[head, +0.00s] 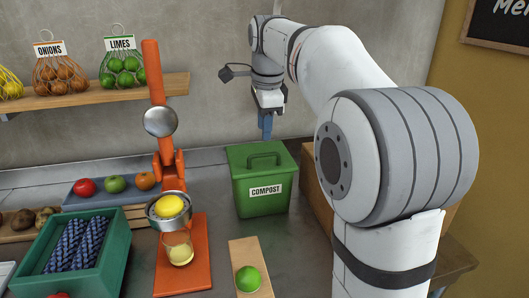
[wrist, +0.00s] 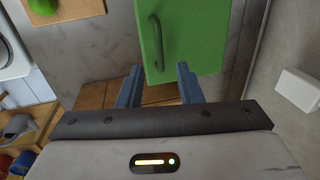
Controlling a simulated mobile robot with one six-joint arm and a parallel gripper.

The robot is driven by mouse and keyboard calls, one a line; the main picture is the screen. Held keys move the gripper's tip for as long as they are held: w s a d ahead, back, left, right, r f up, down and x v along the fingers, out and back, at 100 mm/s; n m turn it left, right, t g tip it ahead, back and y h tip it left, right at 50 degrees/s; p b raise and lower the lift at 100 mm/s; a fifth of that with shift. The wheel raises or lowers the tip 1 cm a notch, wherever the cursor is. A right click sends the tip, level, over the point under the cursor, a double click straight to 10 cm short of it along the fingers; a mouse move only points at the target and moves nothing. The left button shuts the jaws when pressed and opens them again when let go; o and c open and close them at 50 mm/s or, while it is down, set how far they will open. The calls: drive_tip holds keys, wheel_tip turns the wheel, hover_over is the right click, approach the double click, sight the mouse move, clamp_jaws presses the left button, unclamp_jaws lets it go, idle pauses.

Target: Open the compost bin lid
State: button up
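The green compost bin (head: 262,199) stands on the grey counter, and its label reads COMPOST. Its lid (head: 240,157) is shut, with a raised green bar handle (head: 265,158) on top. My gripper (head: 266,136) points down above the back part of the lid, apart from the handle. In the wrist view my gripper (wrist: 158,86) is open and empty, with its two blue fingers spread. The lid (wrist: 198,30) and its handle (wrist: 157,42) lie ahead of the fingertips there. The gap between fingertips and lid is hard to judge.
An orange citrus press (head: 168,170) with a half lemon stands left of the bin. A board (head: 245,285) with a lime lies in front. A green crate (head: 110,262) is at front left. A wooden box (head: 312,190) stands close to the bin's right side.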

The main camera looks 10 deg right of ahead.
sight(264, 155)
drive_tip(key=f, duration=0.2)
drive_tip(key=w+f, duration=0.1)
drive_tip(key=f, duration=0.1)
drive_tip(key=f+b, duration=0.1)
drive_tip(key=f, duration=0.2)
drive_tip(key=shift+w, duration=0.15)
drive_tip(key=shift+c, duration=0.2)
clamp_jaws()
